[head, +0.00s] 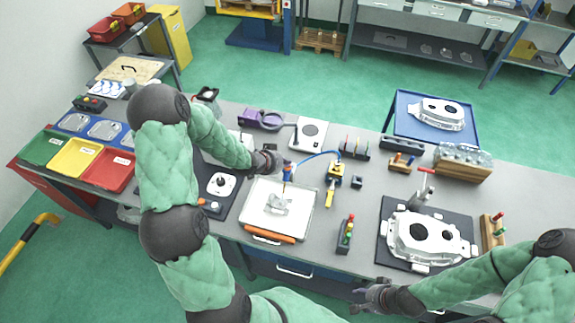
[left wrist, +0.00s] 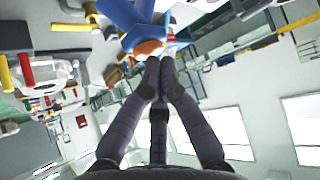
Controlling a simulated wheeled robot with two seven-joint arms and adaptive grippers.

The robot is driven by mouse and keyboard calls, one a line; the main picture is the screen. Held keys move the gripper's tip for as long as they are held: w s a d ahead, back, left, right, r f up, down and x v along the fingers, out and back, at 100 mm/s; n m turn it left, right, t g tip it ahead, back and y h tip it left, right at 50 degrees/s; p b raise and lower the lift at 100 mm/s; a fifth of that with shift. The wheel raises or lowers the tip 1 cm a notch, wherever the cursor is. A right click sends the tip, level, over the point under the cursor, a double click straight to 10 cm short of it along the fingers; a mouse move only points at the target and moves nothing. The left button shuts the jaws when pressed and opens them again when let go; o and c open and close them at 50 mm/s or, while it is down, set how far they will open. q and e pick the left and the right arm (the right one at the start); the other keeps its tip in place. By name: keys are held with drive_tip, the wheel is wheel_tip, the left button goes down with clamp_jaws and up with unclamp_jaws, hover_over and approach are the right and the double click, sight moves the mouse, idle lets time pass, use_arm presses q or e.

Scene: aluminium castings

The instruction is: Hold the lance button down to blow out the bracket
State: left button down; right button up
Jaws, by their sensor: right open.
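The blue air lance (head: 288,171) stands over a white tray (head: 305,221), with a blue hose running off to the right. A pale grey bracket (head: 277,204) lies in the tray below it. My left gripper (head: 281,166) is at the upper part of the lance. In the left wrist view its fingertips (left wrist: 159,68) are together, right at an orange round part (left wrist: 150,48) of the blue lance (left wrist: 138,18). I cannot tell whether they touch or press it. My right gripper (head: 366,296) is open and empty at the table's front edge, away from the lance.
A yellow-handled tool (head: 330,194) and a signal light box (head: 346,235) stand right of the tray. A large casting (head: 428,238) sits on a dark mat further right. A black plate with a white device (head: 221,185) is at the left. Colored bins (head: 76,157) stand at the far left.

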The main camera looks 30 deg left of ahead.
use_arm(q)
drive_tip(key=shift+r+p, duration=0.8)
drive_tip(key=shift+r, duration=0.15)
drive_tip(key=shift+r, duration=0.1)
wheel_tip(320, 180, up, 5)
drive_tip(key=p, duration=0.4)
drive_tip(key=shift+p, duration=0.3)
